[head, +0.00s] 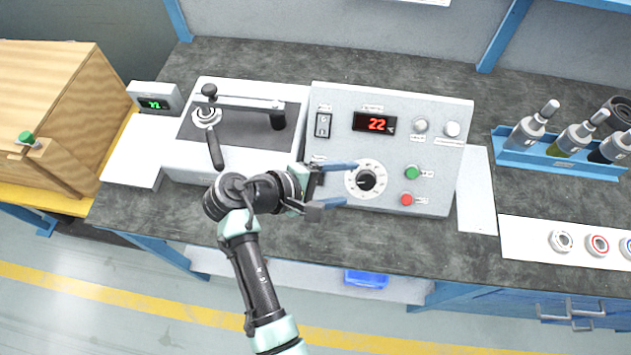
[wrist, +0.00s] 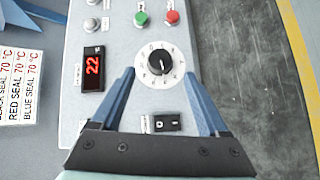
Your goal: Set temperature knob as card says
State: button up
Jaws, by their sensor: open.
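The temperature knob (head: 366,180) is a black dial on a white round scale, low in the middle of the grey control panel (head: 440,150). In the wrist view the knob (wrist: 158,62) sits just beyond and between my two blue fingertips. My gripper (head: 345,182) is open and empty, its fingers pointing toward the knob. The red display (head: 375,122) reads 22, also in the wrist view (wrist: 93,69). A card (wrist: 20,88) at the left of the wrist view lists black seal, red seal and blue seal, each with 70 °C.
A green button (head: 411,172) and a red button (head: 406,199) sit right of the knob. A rocker switch (head: 323,124) is at the panel's upper left. A lever press (head: 240,115) stands left, bottles in a blue rack (head: 510,150) right. Bench front is clear.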

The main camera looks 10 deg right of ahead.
jog(key=v, duration=0.8)
jog(key=w+a+r+m+t+y, duration=0.2)
jog(key=w+r+t+y, duration=0.25)
jog(key=w+r, duration=0.5)
jog(key=w+a+r+m+t+y, duration=0.15)
jog(key=r+t, duration=0.25)
jog(key=r, duration=0.6)
jog(key=w+r+m+t+y, duration=0.15)
jog(key=r+t, duration=0.25)
jog(key=r, duration=0.5)
jog(key=s+r+m+t+y, duration=0.1)
jog(key=s+r+t, duration=0.4)
jog(key=r, duration=0.9)
jog(key=s+r+m+t+y, duration=0.2)
jog(key=s+r+t, duration=0.4)
jog(key=s+r, duration=0.4)
notch_tip(320, 180, up, 4)
jog(key=shift+d+r+m+p, duration=0.1)
jog(key=shift+d+m+p, duration=0.2)
jog(key=shift+d+m, duration=0.25)
jog(key=shift+a, duration=0.15)
